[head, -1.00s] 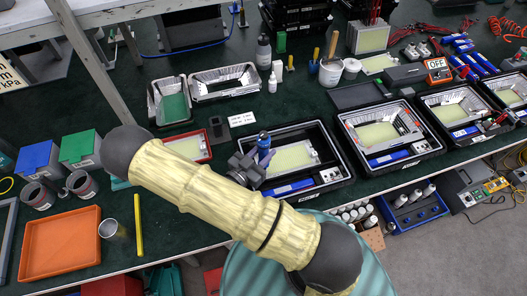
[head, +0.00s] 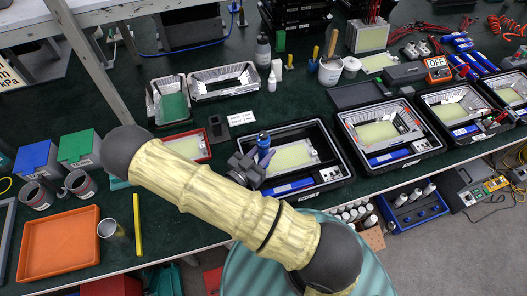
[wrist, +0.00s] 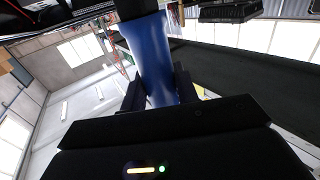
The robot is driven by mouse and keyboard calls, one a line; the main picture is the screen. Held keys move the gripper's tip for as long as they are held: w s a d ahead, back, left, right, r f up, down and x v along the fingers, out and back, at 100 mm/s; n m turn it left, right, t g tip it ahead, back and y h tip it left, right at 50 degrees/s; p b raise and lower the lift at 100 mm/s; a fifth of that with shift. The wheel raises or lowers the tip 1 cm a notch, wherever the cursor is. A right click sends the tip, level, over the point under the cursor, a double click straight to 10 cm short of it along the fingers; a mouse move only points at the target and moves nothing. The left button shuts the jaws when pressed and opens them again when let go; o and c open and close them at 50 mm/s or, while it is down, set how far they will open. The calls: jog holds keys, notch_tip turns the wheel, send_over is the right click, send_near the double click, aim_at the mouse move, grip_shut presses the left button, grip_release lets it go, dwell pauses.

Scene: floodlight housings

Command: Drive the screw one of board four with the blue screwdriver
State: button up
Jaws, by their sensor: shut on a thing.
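My gripper (head: 252,164) is shut on the blue screwdriver (head: 264,144), over the left part of the nearest black tray (head: 341,178). In the wrist view the blue screwdriver handle (wrist: 158,62) stands between the fingers of my gripper (wrist: 160,88). Its tip is hidden, and I cannot tell whether it touches a screw. A pale board (head: 289,157) lies in that tray, partly behind the gripper. More boards lie in the second tray (head: 379,133), the third tray (head: 449,111) and one at the right edge (head: 512,96). I cannot tell which is board four; single screws are too small to see.
My arm crosses the middle foreground. A blue-and-white tube (head: 288,188) lies in the nearest tray. An orange tray (head: 57,244) and blue and green boxes (head: 78,149) stand at left. An upright metal post (head: 92,62) rises at the left.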

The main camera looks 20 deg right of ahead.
jog(key=shift+f+b, duration=0.6)
jog(key=shift+f, duration=0.2)
dwell(2.7)
jog(key=shift+r, duration=0.15)
jog(key=shift+r+p, duration=1.05)
jog(key=shift+r, duration=0.45)
